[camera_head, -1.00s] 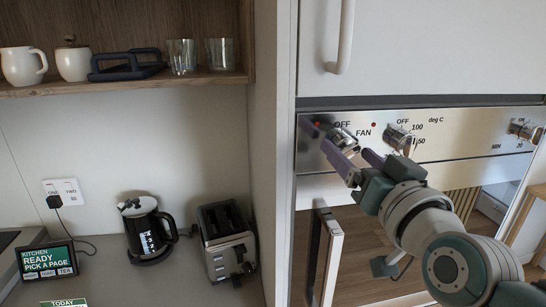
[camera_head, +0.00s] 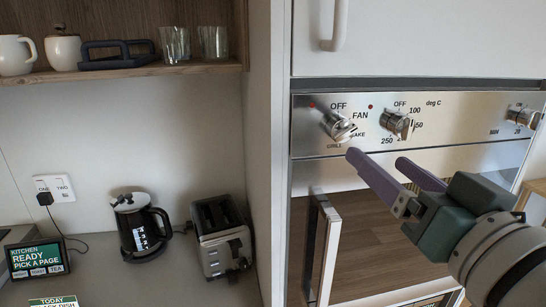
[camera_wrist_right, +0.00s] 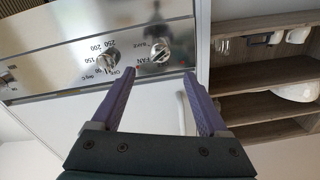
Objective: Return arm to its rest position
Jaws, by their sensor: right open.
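My right gripper (camera_head: 376,158) is open and empty, its two purple fingers apart in front of the oven's steel control panel (camera_head: 455,135). The fingertips are just below the function knob (camera_head: 339,126), with no visible contact. That knob is turned at a slant near the BAKE and GRILL marks. The temperature knob (camera_head: 398,124) stands to its right. In the right wrist view the open fingers (camera_wrist_right: 156,82) point toward the panel, with the function knob (camera_wrist_right: 157,46) and the temperature knob (camera_wrist_right: 107,62) beyond them. My left gripper is out of view.
The oven door handle (camera_head: 325,250) stands out below the panel. A cupboard handle (camera_head: 337,25) hangs above. A timer knob (camera_head: 522,117) is at far right. On the left counter are a black kettle (camera_head: 141,230), a toaster (camera_head: 219,238) and a small screen (camera_head: 37,258).

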